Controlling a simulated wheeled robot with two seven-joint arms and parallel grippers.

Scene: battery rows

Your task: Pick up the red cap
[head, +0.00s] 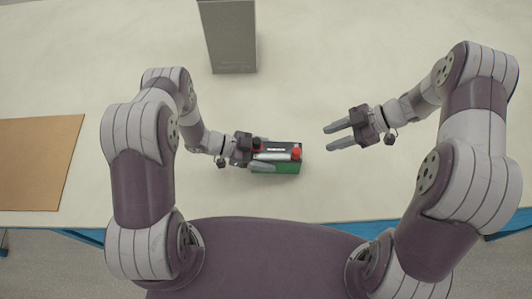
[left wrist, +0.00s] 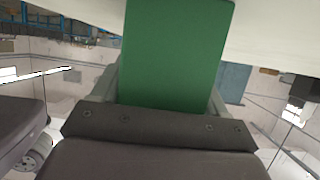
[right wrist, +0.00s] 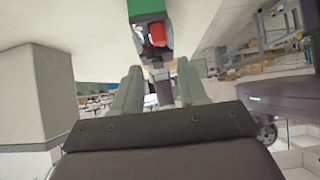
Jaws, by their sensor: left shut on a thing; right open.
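The red cap (head: 296,153) sits on the right end of the top of a battery with a green lower body (head: 283,168) and a dark top. The cap also shows in the right wrist view (right wrist: 157,35), ahead of the open fingers. My left gripper (head: 262,153) is shut on the battery, with its fingers along the battery's sides from the left end. The green face of the battery fills the middle of the left wrist view (left wrist: 178,55). My right gripper (head: 332,135) is open and empty, apart from the battery, to its right and slightly farther back.
A tall grey box (head: 230,40) stands on the pale table (head: 300,95) at the back. A brown board (head: 38,163) lies at the left. The table between the battery and my right gripper is clear. The table's blue front edge (head: 88,236) is near me.

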